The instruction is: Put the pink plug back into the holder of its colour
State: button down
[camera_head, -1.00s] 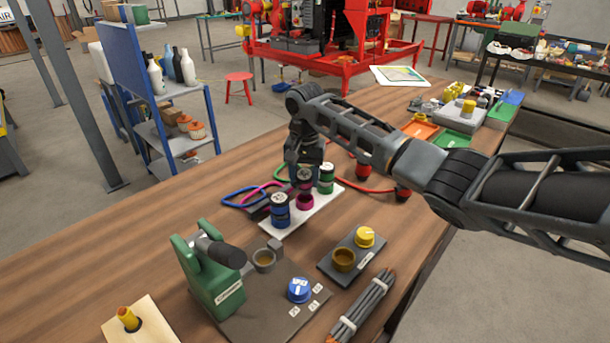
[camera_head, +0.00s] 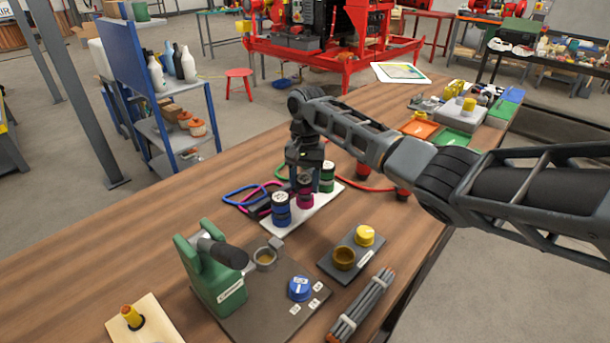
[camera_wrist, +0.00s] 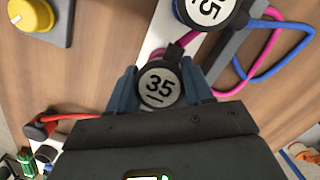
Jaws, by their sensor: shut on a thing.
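In the head view my gripper (camera_head: 304,168) points down over the middle of a white strip (camera_head: 321,205). A pink body (camera_head: 305,199) shows there below the black cap, between a blue one (camera_head: 281,213) and a green one (camera_head: 327,178). I cannot tell plug from holder in the pink body, nor how deep the plug sits. A pink cable (camera_wrist: 188,38) leaves the plug.
A blue-bodied plug with a similar black cap (camera_wrist: 212,8) stands close beside it. Cable loops (camera_head: 240,193) lie left of the strip. Bare wood lies to the left.

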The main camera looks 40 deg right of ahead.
jog(key=shift+s+a+f, duration=0.2)
jog(key=shift+a+f, duration=0.1)
jog(key=shift+f, duration=0.35)
jog(key=shift+s+a+r+g+y+p, duration=0.1)
jog(key=shift+s+a+g+y+p, duration=0.1)
jog(key=shift+a+g+y, duration=0.25)
jog(key=shift+s+a+r+g+y+p, duration=0.1)
jog(key=shift+s+g+y, duration=0.15)
jog(key=shift+y, duration=0.3)
jog(key=shift+s+a+f+g+y+b, duration=0.1)
jog(key=shift+g+y+b, duration=0.6)
jog(key=shift+b, duration=0.6)
jog(key=shift+f+g+y+b, duration=0.1)
jog(key=shift+g+y+b, duration=0.55)
jog(key=shift+b, duration=0.6)
jog(key=shift+r+y+b, duration=0.2)
jog(key=shift+y+b, duration=0.05)
jog(key=shift+b, duration=0.05)
jog(key=shift+s+f, duration=0.1)
jog(key=shift+f, duration=0.1)
jog(key=shift+c, duration=1.6)
grip_release()
jog(key=shift+r, duration=0.15)
